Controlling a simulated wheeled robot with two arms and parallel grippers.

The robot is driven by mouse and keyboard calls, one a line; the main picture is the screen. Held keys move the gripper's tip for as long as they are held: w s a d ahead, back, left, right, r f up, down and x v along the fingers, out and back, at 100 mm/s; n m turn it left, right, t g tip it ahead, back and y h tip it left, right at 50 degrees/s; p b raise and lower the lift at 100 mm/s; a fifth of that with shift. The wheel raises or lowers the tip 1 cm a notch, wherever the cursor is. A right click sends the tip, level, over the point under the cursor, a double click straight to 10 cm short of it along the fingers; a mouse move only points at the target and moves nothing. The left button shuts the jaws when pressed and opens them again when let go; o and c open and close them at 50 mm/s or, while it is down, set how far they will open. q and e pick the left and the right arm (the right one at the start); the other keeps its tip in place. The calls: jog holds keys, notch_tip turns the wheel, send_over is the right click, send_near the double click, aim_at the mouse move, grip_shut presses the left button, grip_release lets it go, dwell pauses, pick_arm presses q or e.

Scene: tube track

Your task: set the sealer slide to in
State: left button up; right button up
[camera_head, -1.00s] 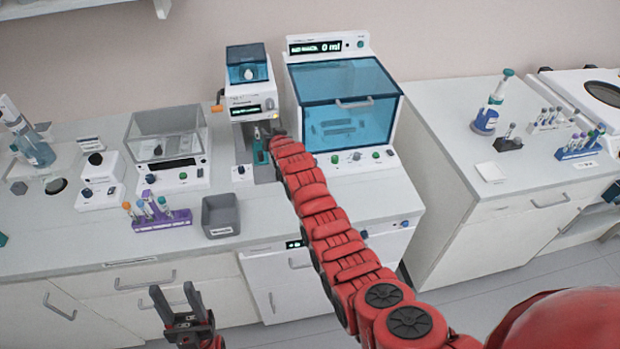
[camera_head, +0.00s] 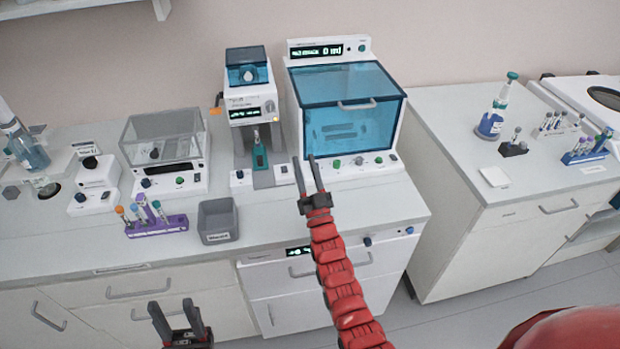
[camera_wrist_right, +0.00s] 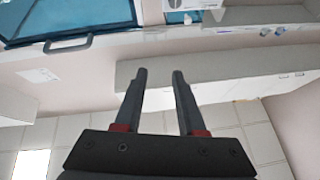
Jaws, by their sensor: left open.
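The sealer (camera_head: 251,103) is the tall white machine with a blue-tinted top and a lit display, on the counter at the centre. Its teal slide (camera_head: 260,157) shows below the display, in the machine's front opening, with a small tube-like piece standing on it. I cannot tell exactly how deep the slide sits. My right gripper (camera_head: 309,174) is open and empty, in front and to the right of the sealer, apart from the slide. Its spread fingers also show in the right wrist view (camera_wrist_right: 158,95). My left gripper (camera_head: 176,320) is open and empty, low before the counter's drawers.
A white machine with a blue lid (camera_head: 350,100) stands right of the sealer. A grey bin (camera_head: 218,220) and a purple tube rack (camera_head: 157,226) stand to the front left. A clear-covered balance (camera_head: 165,150) is left of the sealer. A floor gap separates the right-hand counter (camera_head: 460,175).

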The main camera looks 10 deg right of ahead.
jog(key=shift+t, duration=0.7)
jog(key=shift+s+d+r, duration=0.15)
jog(key=shift+s, duration=0.9)
jog(key=shift+s+d+r, duration=0.1)
jog(key=shift+s, duration=0.95)
jog(key=shift+o, duration=0.3)
